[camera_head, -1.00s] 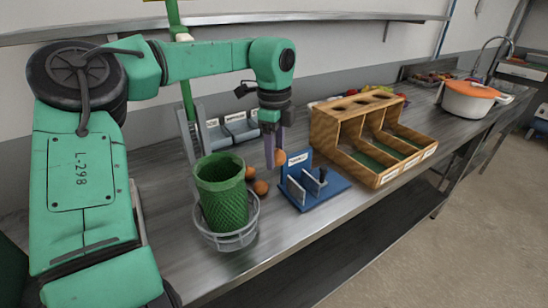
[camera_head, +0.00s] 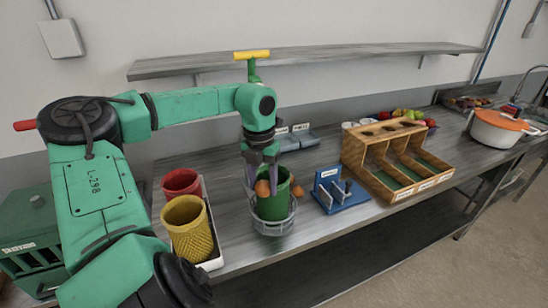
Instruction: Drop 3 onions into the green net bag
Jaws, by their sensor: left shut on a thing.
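The green net bag (camera_head: 273,207) stands upright and open in a round wire holder (camera_head: 274,228) on the steel table. My left gripper (camera_head: 262,178) points down at the bag's mouth, shut on a brown onion (camera_head: 262,188). The onion shows at the rim of the bag, and I cannot tell how deep it sits. A loose onion (camera_head: 297,191) lies by the right side of the bag, partly hidden by it. The bag's inside is mostly hidden by the gripper and the wall. My right gripper is not in view.
A yellow net bag (camera_head: 188,230) and a red one (camera_head: 181,183) stand left in a pale tray. A blue stand (camera_head: 340,192) and a wooden compartment box (camera_head: 396,160) are to the right. A white pot with an orange lid (camera_head: 497,127) is farther right. A shelf (camera_head: 310,58) runs behind.

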